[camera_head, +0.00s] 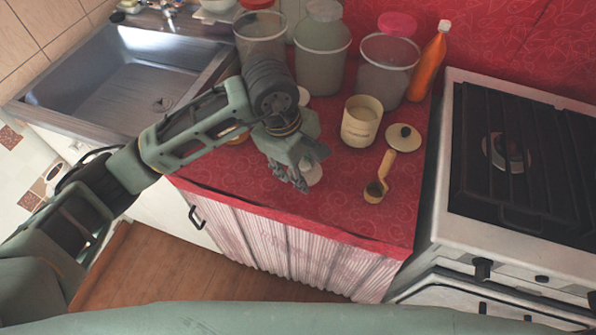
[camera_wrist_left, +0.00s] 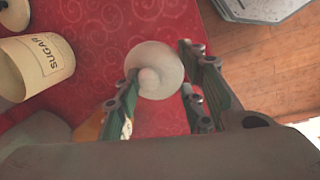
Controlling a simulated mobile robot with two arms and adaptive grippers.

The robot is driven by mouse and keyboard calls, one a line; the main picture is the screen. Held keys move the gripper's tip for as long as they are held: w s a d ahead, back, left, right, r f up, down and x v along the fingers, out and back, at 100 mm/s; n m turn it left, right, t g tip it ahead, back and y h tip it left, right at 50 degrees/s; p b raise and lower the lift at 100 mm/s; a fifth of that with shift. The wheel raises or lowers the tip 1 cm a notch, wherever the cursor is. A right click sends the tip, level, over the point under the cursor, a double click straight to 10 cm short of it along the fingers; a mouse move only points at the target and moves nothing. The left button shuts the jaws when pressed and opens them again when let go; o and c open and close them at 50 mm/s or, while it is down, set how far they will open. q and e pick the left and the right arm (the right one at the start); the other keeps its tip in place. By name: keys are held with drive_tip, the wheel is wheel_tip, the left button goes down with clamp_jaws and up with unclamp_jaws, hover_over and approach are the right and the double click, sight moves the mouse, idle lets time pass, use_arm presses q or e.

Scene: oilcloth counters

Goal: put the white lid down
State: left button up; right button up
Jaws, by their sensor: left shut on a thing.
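The white lid (camera_head: 313,174) is a small pale disc at my left gripper (camera_head: 302,180), over the red counter near its front edge. In the left wrist view the lid (camera_wrist_left: 163,62) is round with a knob, and it lies between the fingertips of my left gripper (camera_wrist_left: 158,88). The gripper is shut on it. In the head view the fingers hide part of the lid. I cannot tell whether the lid touches the cloth. My right gripper is in neither view.
A cream sugar canister (camera_head: 361,122) stands open right of my gripper. Tall containers and an orange bottle (camera_head: 428,64) line the back. Red cloth (camera_head: 335,212) is free in front. The stove (camera_head: 448,195) is right.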

use_arm(q)
drive_tip(key=shift+w+a+f, duration=0.3)
drive_tip(key=shift+w+f, duration=0.15)
drive_tip(key=shift+w, duration=0.05)
drive_tip(key=x, duration=0.2)
drive_tip(key=p+x, duration=0.1)
drive_tip(key=shift+s+a+f, duration=0.2)
drive_tip(key=shift+a, duration=0.1)
drive_tip(key=shift+f, duration=0.45)
drive_tip(key=o, duration=0.9)
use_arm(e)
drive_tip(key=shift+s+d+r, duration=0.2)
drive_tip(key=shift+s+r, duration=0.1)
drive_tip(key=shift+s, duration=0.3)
use_arm(q)
drive_tip(key=shift+r, duration=0.15)
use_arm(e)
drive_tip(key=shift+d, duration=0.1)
